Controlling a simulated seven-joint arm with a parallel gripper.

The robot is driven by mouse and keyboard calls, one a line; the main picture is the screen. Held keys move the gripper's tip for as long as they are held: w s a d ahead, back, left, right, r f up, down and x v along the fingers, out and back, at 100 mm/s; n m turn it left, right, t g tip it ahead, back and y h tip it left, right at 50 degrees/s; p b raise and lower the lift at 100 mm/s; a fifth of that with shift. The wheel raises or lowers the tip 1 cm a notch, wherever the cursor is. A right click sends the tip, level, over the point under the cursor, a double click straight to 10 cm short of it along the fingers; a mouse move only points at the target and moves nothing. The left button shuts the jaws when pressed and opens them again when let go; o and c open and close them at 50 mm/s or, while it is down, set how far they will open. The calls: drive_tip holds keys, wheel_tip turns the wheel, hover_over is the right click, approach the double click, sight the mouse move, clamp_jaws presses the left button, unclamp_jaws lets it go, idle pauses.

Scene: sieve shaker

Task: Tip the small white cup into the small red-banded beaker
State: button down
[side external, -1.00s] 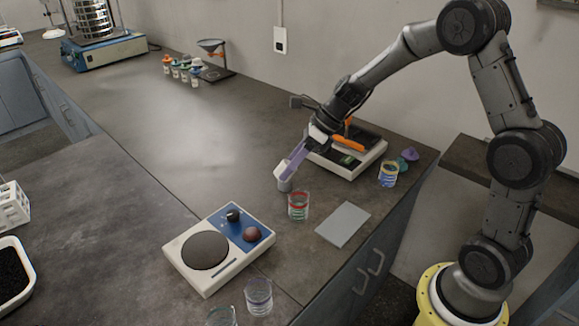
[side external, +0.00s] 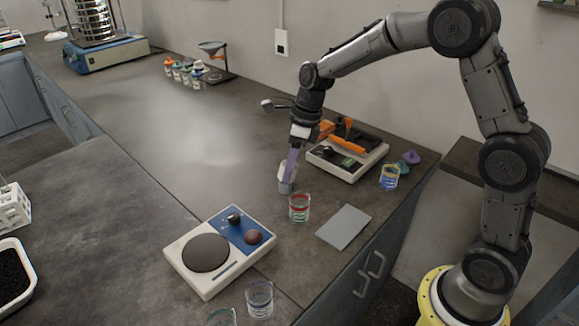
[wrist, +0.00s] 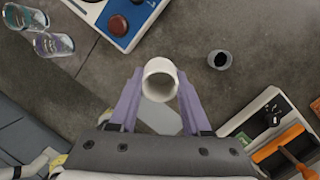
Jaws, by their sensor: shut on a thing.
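My gripper (wrist: 160,98) has purple fingers and is shut on the small white cup (wrist: 162,78), which the wrist view shows with its open mouth and pale inside. In the side view my gripper (side external: 288,168) points steeply down, with the white cup (side external: 284,172) between its fingers above the bench. The small red-banded beaker (side external: 299,208) stands upright on the bench, just right of and nearer than the cup, apart from it. The beaker cannot be made out in the wrist view, where the cup and fingers block part of the bench.
A small grey cup with a dark inside (wrist: 220,60) stands close to the held cup. A grey plate (side external: 344,226) lies right of the beaker. A white-and-blue device (side external: 218,252) is nearer, a balance-like device (side external: 347,160) behind right, and a yellow-banded beaker (side external: 389,177) beyond.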

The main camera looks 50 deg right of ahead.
drive_tip(key=shift+a+r+g+h, duration=0.1)
drive_tip(key=shift+r+g+h, duration=0.15)
drive_tip(key=shift+g+h, duration=0.25)
drive_tip(key=shift+r+g+h, duration=0.25)
drive_tip(key=shift+g+h, duration=0.05)
drive_tip(key=shift+h, duration=0.5)
